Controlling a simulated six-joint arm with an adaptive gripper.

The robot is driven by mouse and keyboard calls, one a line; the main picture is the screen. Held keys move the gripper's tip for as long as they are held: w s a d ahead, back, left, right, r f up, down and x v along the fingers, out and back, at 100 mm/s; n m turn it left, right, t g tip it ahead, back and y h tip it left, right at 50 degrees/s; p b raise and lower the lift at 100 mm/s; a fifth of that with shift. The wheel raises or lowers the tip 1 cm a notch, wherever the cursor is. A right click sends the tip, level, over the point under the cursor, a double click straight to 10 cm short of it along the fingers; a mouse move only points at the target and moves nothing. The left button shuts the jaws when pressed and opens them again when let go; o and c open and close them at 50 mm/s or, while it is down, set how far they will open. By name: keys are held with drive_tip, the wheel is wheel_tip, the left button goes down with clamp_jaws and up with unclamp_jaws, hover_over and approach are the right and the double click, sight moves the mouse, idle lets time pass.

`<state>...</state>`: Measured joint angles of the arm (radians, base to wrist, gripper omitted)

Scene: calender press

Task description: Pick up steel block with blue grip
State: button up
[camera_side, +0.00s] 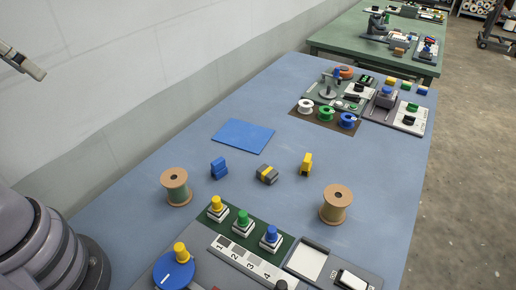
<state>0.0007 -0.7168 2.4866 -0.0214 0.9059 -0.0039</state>
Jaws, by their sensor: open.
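The steel block with blue grip (270,240) stands upright on a dark green strip near the front of the blue table. It is the rightmost in a row, beside a block with a green grip (242,224) and one with a yellow grip (217,209). My gripper (30,68) is at the upper left, high above and well apart from the blocks. It is open and empty, though its fingers are small in view.
Two wooden spools (176,188) flank the row. A blue block (219,168), a grey-yellow block (267,174) and a yellow piece (305,165) lie behind it. A numbered panel (245,262) and a blue disc with a yellow knob (174,270) are in front.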

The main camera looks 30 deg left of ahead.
drive_tip(key=w+d+f+n+g+h, duration=0.8)
drive_tip(key=w+d+f, duration=0.5)
drive_tip(key=w, duration=0.4)
drive_tip(key=n+g+h, duration=0.2)
drive_tip(key=n+h, duration=0.3)
drive_tip(key=n, duration=0.1)
approach(272, 229)
drive_tip(key=x, duration=0.4)
drive_tip(key=shift+d+f, duration=0.25)
drive_tip(key=shift+f, duration=0.1)
drive_tip(key=shift+x, duration=2.8)
clamp_jaws()
